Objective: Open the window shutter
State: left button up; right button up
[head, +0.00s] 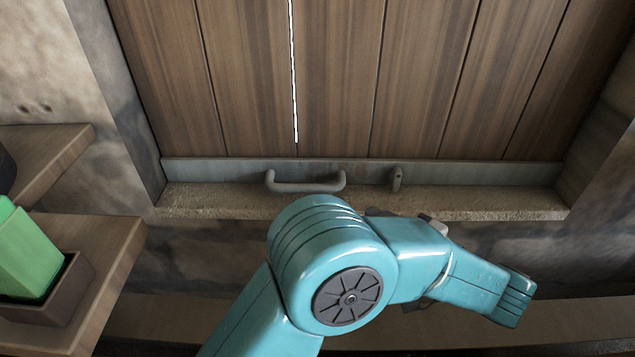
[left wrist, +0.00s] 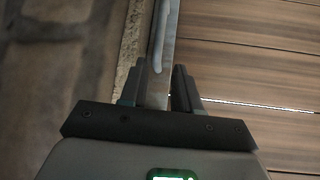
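The closed wooden shutter (head: 335,85) has vertical planks and a grey metal rail (head: 480,174) along its lower edge. A grey U-shaped handle (head: 306,184) is fixed on that rail, left of middle. My teal left arm covers the area below the handle in the head view, and its gripper cannot be made out there. In the left wrist view my left gripper (left wrist: 159,78) has its two dark fingers apart. The handle (left wrist: 160,35) runs up from between the fingertips in the picture; I cannot tell whether they touch it. My right gripper is not in view.
A small grey peg (head: 396,179) sits on the rail right of the handle. A stone sill (head: 220,203) lies below the shutter. Wooden shelves (head: 110,250) at left carry a green object (head: 25,252) in a dark holder. Stone walls flank the window.

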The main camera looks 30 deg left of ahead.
pick_arm(q)
jog(key=x, duration=1.6)
jog(key=shift+a, duration=0.1)
grip_shut()
